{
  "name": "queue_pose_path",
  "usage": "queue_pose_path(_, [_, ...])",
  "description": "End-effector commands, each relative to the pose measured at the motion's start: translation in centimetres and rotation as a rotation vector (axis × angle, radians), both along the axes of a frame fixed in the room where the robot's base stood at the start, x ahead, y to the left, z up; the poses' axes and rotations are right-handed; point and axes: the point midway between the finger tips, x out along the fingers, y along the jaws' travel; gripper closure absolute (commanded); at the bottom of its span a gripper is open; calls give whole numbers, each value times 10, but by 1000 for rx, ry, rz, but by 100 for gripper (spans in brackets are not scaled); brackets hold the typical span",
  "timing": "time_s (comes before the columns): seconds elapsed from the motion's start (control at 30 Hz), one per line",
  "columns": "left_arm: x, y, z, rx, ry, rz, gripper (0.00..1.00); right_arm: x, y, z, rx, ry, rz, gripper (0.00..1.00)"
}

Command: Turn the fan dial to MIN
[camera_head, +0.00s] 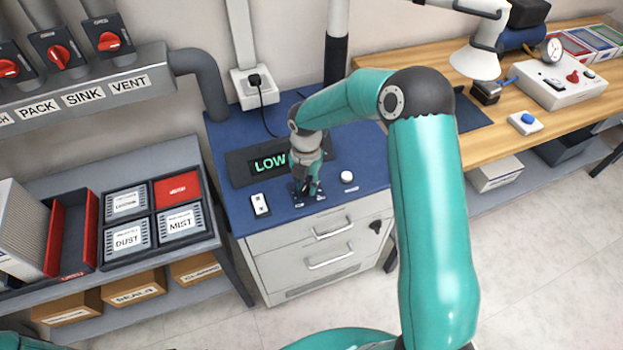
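My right gripper (306,187) points down at the front of the blue bench top (225,150), just in front of a dark display panel (240,165) with green letters that read LOW. Small dark parts with light marks show around its fingertips. The fan dial cannot be made out; the gripper covers that spot. Whether the fingers are open or closed on something is too small to tell. My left gripper is not in view.
A white rocker switch (260,204) lies left of the gripper and a round white knob (347,177) right of it. A black plug and cable (258,85) hang behind. Red rotary switches (58,55) are on the left wall; a wooden bench (430,70) stands right.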

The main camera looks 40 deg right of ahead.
Motion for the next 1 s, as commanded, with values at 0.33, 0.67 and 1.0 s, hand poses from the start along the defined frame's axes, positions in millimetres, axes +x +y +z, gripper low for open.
queue_pose_path(0.33, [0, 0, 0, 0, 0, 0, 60, 3, -3, 3, -3, -12, -3, 64])
queue_pose_path(0.67, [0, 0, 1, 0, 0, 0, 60, 4, -3, 42, -5, -17, -4, 64])
queue_pose_path(1.0, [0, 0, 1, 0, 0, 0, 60, 2, -3, 104, -4, -13, -2, 64])
